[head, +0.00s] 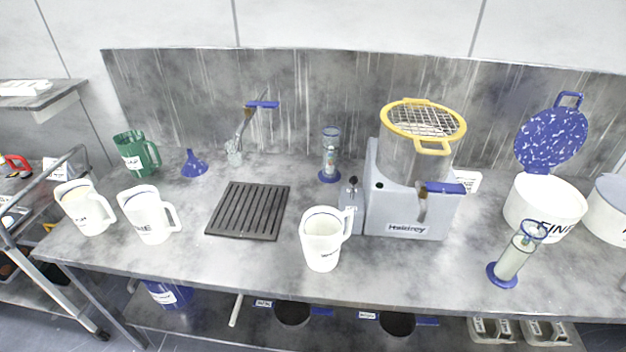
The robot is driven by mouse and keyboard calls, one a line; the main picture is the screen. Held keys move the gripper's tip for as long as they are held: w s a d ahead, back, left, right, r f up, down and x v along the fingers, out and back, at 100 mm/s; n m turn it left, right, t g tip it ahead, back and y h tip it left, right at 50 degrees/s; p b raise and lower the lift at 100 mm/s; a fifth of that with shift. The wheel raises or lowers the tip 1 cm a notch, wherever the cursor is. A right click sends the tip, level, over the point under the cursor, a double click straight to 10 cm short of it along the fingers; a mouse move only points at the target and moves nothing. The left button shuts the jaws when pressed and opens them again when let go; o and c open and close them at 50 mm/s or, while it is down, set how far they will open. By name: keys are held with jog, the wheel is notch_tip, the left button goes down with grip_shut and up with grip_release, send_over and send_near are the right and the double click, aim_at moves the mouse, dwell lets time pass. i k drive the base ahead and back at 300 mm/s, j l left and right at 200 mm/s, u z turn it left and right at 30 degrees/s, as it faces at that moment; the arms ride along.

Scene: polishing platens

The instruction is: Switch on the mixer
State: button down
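The mixer (405,222) is a grey machine labelled "Haldrey" at the right of centre on the bench. It carries a metal bowl (402,162), with a yellow-rimmed wire sieve (423,118) across the top. A small black round spot (380,185) shows on its front, and a lever with a black knob (353,181) stands on a grey block at its left side. I cannot tell which of these is the switch, or whether the mixer is running. A blue-handled part (445,187) sits at its front right. My gripper is not in view.
A white jug (322,240) stands in front of the mixer at left, and a clear cylinder on a blue foot (330,158) behind it. A dark slatted drain (248,210) lies further left. A white pot (543,205) and another cylinder (512,258) stand right. The bench front (400,280) is clear.

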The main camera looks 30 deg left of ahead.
aim_at(353, 180)
jog(key=u, duration=1.2)
jog(key=i+l+z, duration=0.1)
jog(key=i+z, duration=0.2)
jog(key=i, duration=0.75)
